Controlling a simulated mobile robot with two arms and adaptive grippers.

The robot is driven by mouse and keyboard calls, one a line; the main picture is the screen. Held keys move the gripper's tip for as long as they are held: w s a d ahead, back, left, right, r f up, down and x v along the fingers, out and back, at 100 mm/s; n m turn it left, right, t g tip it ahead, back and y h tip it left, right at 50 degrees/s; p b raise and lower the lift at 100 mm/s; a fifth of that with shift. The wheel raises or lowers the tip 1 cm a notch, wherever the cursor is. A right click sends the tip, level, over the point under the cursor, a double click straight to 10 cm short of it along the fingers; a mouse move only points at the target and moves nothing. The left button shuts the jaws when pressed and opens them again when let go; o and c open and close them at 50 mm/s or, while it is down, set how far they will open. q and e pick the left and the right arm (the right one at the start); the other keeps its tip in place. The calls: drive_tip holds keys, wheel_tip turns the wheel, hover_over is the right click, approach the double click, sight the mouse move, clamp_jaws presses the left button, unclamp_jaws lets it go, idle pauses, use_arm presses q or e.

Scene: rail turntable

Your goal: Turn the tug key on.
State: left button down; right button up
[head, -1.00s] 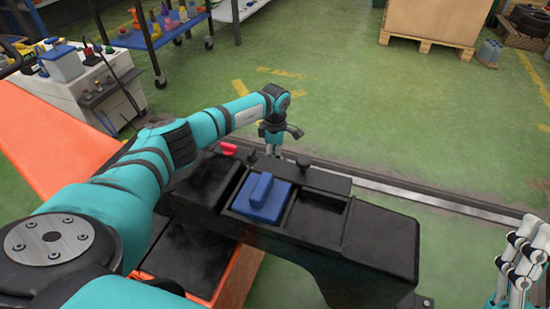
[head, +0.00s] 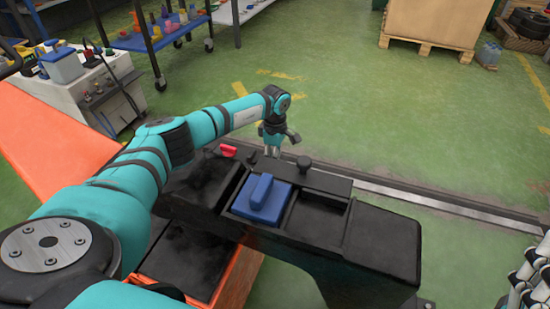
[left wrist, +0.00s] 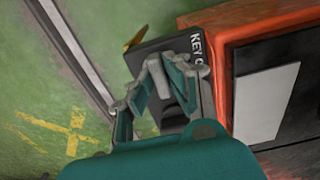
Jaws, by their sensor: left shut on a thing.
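In the left wrist view, a black panel (left wrist: 182,44) carries white lettering that starts "KEY O"; the rest is hidden. The tug key (left wrist: 158,78), a grey upright piece, stands between the fingers of my left gripper (left wrist: 160,88), which is shut on it. In the head view my left gripper (head: 272,146) points down at the far side of the black console, and the key is hidden there. My right gripper (head: 527,275) is partly cut off at the right edge, away from the console; its opening is unclear.
The black console (head: 380,240) holds a blue block (head: 262,198), an open tray, a black knob (head: 304,164) and a red handle (head: 228,150). A floor rail (head: 430,202) runs behind it. A white cabinet (head: 112,90) stands left.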

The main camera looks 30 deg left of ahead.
use_arm(q)
drive_tip(key=c, duration=1.3)
unclamp_jaws()
wheel_tip(320, 180, up, 12)
